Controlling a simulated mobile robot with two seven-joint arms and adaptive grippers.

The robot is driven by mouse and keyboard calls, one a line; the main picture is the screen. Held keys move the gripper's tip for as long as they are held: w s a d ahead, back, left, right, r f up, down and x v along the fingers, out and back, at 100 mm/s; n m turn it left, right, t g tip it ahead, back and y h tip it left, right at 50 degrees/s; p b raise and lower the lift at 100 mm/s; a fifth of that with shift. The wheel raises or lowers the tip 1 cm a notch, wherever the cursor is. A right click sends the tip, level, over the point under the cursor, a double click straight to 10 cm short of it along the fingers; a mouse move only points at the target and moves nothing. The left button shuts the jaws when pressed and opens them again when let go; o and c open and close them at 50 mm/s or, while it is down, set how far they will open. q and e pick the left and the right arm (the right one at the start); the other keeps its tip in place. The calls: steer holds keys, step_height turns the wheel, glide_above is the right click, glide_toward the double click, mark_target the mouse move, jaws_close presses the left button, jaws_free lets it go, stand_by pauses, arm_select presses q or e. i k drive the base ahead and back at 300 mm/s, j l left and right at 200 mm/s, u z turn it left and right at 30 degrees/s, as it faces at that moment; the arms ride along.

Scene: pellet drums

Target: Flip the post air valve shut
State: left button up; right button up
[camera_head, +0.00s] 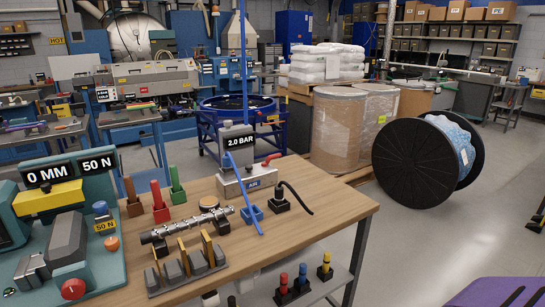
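The air post is a grey block unit (240,155) on the wooden bench, with a "2.0 BAR" display (241,142) on its front and an "AIR" label (253,184) on its base. A small red lever (271,158) sticks out from its right side, roughly level and tilted slightly up. A thin blue rod or hose (245,195) slants down its front toward the bench, and a blue line rises above it. Neither of my grippers is in the head view, so nothing of mine touches the valve.
The wooden bench (320,205) also bears a metal shaft (187,224), a slotted rack (186,268), coloured holders and a black cable (297,197). A teal machine (100,235) with "0 MM" and "50 N" displays stands left. The bench's right end is clear. Drums and a black reel (413,163) stand behind.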

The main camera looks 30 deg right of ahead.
mark_target(270, 158)
steer(key=l+u, duration=0.15)
steer(key=l, duration=1)
steer(key=l+u, duration=0.15)
steer(key=l, duration=1.05)
steer(key=l+u, duration=0.2)
steer(key=l, duration=0.95)
